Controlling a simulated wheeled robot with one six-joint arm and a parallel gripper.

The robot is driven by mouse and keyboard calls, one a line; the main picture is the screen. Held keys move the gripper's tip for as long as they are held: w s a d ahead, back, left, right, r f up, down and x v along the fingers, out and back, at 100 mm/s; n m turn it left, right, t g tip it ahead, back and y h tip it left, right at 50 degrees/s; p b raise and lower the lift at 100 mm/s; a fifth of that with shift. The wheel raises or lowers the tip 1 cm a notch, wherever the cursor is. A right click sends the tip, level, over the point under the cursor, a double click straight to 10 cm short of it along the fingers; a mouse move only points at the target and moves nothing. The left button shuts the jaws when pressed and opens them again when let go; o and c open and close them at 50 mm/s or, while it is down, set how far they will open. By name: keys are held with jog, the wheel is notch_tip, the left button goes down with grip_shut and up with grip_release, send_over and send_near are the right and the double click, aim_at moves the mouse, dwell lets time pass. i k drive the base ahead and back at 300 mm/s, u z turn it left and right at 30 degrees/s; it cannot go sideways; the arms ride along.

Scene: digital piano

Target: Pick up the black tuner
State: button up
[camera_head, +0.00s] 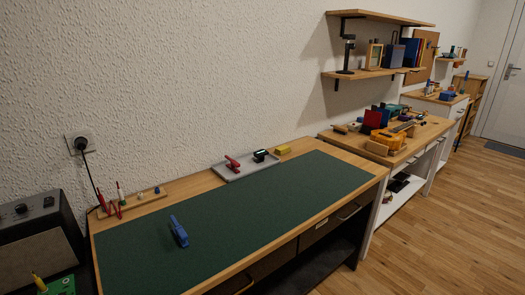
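A small black device with a light face (261,155), which looks like the black tuner, stands on a grey tray (240,174) at the back edge of the workbench. A red object (232,162) is to its left on the same tray. A yellow block (283,150) is just to its right. The tuner is small in the picture and its details are hard to tell. My gripper is not in view.
The bench's green mat (270,205) is mostly clear, with a blue clamp-like tool (179,231) on its left part. Red-handled tools (112,207) stand at the back left. A wall shelf (370,73) overhangs the crowded wooden side table (405,155). Wooden floor (450,225) is open at right.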

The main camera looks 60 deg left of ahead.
aim_at(260, 155)
jog(key=u, duration=0.45)
jog(key=i, duration=1.3)
jog(key=u, duration=1.85)
jog(key=i, duration=0.95)
jog(key=u, duration=0.85)
